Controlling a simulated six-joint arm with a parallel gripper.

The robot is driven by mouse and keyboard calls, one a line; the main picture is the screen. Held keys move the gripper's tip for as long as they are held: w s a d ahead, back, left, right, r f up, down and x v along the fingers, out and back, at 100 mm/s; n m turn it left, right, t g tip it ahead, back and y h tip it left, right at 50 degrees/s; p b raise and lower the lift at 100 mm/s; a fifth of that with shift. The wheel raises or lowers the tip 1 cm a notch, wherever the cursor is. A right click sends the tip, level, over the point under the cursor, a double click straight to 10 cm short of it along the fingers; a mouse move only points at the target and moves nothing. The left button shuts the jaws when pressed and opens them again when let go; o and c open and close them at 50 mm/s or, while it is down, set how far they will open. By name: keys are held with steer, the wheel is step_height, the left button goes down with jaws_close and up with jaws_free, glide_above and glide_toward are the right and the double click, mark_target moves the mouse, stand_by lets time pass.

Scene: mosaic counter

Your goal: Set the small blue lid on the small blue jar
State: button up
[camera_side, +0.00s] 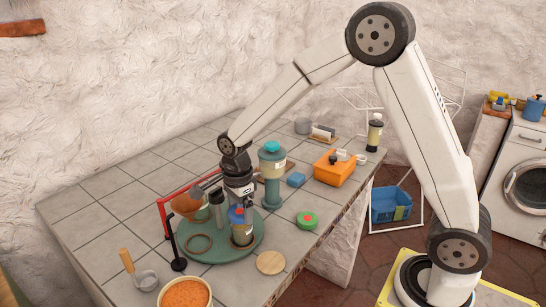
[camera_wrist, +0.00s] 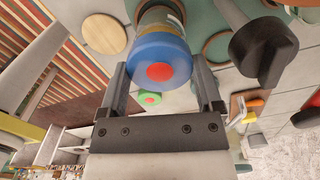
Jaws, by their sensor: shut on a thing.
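The blue lid (camera_side: 236,215) with a red knob is between the fingers of my gripper (camera_side: 238,207), which is shut on it. In the wrist view the lid (camera_wrist: 140,68) fills the space between the two fingers of my gripper (camera_wrist: 160,70), knob facing the camera. The small jar (camera_side: 243,235), with yellowish contents and a label, stands upright on the round green board (camera_side: 220,255). The lid is right over the jar mouth and looks in line with it. I cannot tell whether it is fully seated.
A taller teal-lidded jar (camera_side: 272,163) stands close behind. A funnel on a red stand (camera_side: 187,204), a dark post (camera_side: 174,240) and a ring (camera_side: 198,243) are at left. A green lid (camera_side: 307,220) and a wooden disc (camera_side: 270,262) lie at right.

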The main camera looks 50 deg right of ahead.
steer(key=shift+f, duration=0.95)
stand_by(2.5)
steer(key=o, duration=1)
steer(key=shift+r, duration=0.1)
steer(key=shift+r, duration=3.4)
